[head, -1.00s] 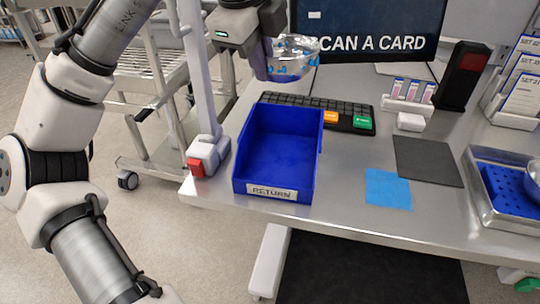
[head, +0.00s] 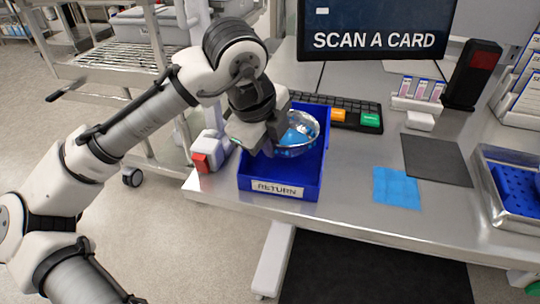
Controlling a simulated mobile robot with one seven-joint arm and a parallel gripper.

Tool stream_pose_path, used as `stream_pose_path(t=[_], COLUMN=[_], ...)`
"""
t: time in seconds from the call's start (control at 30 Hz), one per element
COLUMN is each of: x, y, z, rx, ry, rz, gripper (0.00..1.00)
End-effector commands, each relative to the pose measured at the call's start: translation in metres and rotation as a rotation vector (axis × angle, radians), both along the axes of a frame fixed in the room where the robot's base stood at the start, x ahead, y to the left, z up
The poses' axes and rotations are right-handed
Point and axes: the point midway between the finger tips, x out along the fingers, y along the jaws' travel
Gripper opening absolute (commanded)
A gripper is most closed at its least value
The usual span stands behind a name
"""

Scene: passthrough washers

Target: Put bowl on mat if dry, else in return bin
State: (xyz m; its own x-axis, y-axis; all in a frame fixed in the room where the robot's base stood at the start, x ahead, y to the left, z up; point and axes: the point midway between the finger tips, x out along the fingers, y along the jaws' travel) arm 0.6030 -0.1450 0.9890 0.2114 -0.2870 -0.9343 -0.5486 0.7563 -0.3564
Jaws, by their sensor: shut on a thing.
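A shiny metal bowl (head: 299,136) with blue patches showing on it is held by my gripper (head: 272,140). My gripper is shut on the bowl's left side; the fingertips are mostly hidden. The bowl is over or within the opening of the blue bin labelled RETURN (head: 280,183); I cannot tell its exact height or whether it touches the bin. The dark grey mat (head: 436,160) lies flat and empty on the metal table, to the right of the bin. Whether the blue patches are water drops is too small to tell.
A blue cloth (head: 397,188) lies between bin and mat. A keyboard (head: 357,114) is behind the bin, below a SCAN A CARD screen (head: 375,28). A metal tray (head: 508,215) with a blue insert stands at right. A post with a red-ended base (head: 203,160) stands left.

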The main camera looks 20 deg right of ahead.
Motion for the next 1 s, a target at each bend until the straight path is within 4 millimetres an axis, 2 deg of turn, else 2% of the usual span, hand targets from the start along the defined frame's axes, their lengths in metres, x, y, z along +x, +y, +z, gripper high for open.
stream_pose_path(t=[0.2, 0.57, 0.6, 0.73, 1.0], x=[0.000, 0.000, 0.000, 0.000, 0.000], y=[0.000, 0.000, 0.000, 0.000, 0.000], z=[-0.032, -0.037, -0.036, -0.036, -0.035], rx=[0.000, -0.001, 0.000, 0.001, 0.001], ry=[0.001, 0.001, 0.000, 0.001, 0.001], rz=[0.000, 0.000, 0.000, 0.000, 0.000], gripper=[0.00, 0.00, 0.10, 0.27, 0.28])
